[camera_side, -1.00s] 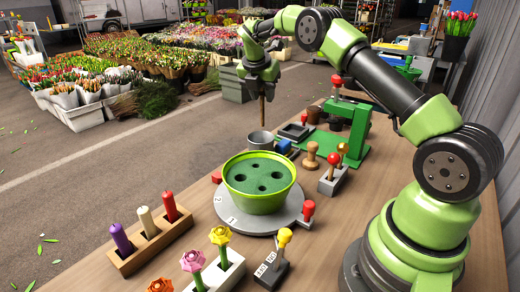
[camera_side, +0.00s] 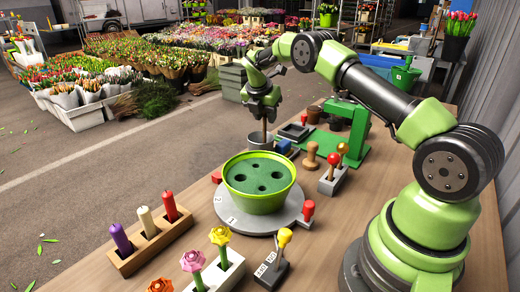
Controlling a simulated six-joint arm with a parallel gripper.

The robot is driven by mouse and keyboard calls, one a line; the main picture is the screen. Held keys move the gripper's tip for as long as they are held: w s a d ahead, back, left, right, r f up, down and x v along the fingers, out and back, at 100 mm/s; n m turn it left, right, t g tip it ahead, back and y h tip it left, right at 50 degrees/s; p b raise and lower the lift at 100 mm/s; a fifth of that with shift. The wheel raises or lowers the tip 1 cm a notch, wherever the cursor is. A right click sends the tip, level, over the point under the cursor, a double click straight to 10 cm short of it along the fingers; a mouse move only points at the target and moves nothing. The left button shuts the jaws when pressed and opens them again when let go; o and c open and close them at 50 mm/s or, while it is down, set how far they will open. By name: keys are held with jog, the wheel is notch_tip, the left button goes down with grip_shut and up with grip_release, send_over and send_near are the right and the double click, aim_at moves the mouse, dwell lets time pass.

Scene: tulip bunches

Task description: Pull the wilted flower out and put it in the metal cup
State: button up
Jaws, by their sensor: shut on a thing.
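My gripper (camera_side: 263,107) is at the back of the table, pointing down and shut on a thin brown stem, the wilted flower (camera_side: 264,126). The flower hangs upright over the grey metal cup (camera_side: 258,141), and its lower end reaches down to the cup's mouth. Whether it touches the cup's bottom cannot be told. Its head is hidden or too small to make out. The green pot (camera_side: 258,203) stands in front on a grey round turntable (camera_side: 225,212). Its dark green foam has several empty holes.
Three candles stand in a wooden block (camera_side: 152,242) at front left. Fresh flowers stand in a white holder (camera_side: 214,275) at the front. A lever switch (camera_side: 272,270), a wooden stamp (camera_side: 312,157) and a green press (camera_side: 348,140) stand right of the pot and cup.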

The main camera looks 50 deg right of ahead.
jog(key=o, duration=1)
jog(key=v, duration=1)
jog(key=shift+a, duration=0.1)
